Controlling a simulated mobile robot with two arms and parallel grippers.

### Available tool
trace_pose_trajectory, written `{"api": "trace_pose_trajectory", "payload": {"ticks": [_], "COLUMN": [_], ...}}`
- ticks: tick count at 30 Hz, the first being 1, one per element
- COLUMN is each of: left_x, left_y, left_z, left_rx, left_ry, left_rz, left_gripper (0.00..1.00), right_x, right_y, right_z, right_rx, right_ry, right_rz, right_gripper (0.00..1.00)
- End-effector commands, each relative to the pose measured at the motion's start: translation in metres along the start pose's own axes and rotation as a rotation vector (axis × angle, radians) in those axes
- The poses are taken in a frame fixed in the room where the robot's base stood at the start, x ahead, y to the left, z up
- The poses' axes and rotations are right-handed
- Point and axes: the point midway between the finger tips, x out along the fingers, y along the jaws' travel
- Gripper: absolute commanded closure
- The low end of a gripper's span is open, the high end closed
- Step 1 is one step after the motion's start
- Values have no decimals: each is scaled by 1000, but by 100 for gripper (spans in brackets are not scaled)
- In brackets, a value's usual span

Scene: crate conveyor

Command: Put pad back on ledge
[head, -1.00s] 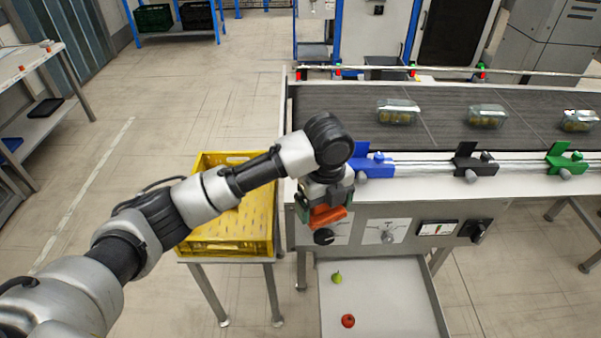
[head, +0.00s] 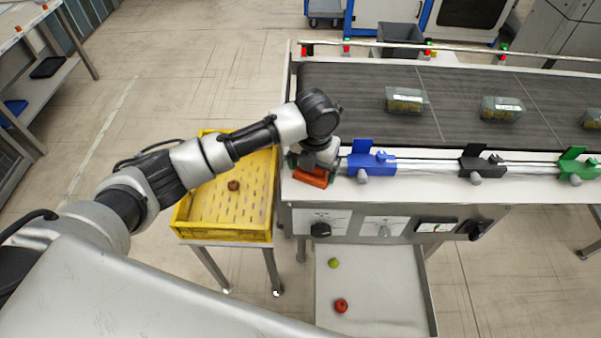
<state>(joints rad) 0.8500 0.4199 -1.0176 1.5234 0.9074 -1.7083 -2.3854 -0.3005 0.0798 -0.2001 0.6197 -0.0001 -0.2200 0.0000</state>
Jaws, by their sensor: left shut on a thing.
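My left gripper (head: 308,172) is shut on the orange-red pad (head: 311,178). It holds the pad at the left end of the white ledge (head: 420,183) along the conveyor's front, left of the blue clamp. The pad is tilted, and its upper side is partly hidden by the gripper. I cannot tell whether the pad touches the ledge. My right gripper is not in view.
Blue (head: 371,161), black (head: 481,162) and green (head: 577,166) clamps stand along the ledge's rail. Clear packs (head: 406,100) lie on the dark belt (head: 350,95). A yellow crate (head: 250,236) holding a dark red fruit (head: 233,185) stands left. Below, a tray (head: 385,310) holds two fruits.

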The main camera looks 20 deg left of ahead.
Motion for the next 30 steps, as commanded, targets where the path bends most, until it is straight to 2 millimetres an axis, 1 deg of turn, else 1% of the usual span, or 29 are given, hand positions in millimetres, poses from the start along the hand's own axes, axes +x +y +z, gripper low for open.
{"api": "trace_pose_trajectory", "payload": {"ticks": [1, 3, 7, 10, 15, 18, 29, 30], "left_x": [4, 10, 17, 25, 50, 58, 63, 62], "left_y": [10, 20, 30, 31, 31, 31, 31, 31], "left_z": [-2, -3, -4, -4, -4, -4, -4, -4], "left_rx": [-3, -3, -1, -1, 0, 0, 0, 0], "left_ry": [4, 2, 0, 2, 2, 1, -1, -1], "left_rz": [2, 0, -1, 0, 0, 0, 0, 0], "left_gripper": [30, 30, 30, 30, 30, 30, 30, 6], "right_x": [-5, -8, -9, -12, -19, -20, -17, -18], "right_y": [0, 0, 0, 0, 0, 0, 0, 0], "right_z": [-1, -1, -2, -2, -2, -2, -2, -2], "right_rx": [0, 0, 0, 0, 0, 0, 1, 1], "right_ry": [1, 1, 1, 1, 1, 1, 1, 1], "right_rz": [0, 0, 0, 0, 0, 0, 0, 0], "right_gripper": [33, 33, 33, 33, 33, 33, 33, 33]}}
